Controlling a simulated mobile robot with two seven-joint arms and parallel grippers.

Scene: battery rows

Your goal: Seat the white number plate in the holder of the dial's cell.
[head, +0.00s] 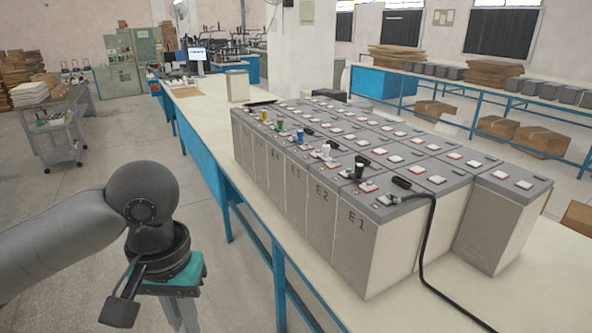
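A small white piece (326,150), possibly the white number plate, stands on top of the battery row (320,215), near the cell marked E2. Similar small yellow (264,114), green (280,125) and blue (300,136) pieces stand farther back along the same edge. A black piece (361,165) stands nearer me. I cannot make out the dial or an empty holder at this size. My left arm hangs at the lower left, well apart from the batteries. Its gripper (182,312) seems to point down and is cut off by the lower edge. My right gripper is out of view.
A black cable (430,245) runs from the top of the near cell E1 down across the table. The cream tabletop (520,295) is free in front of and right of the batteries. A grey box (237,86) stands behind the row.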

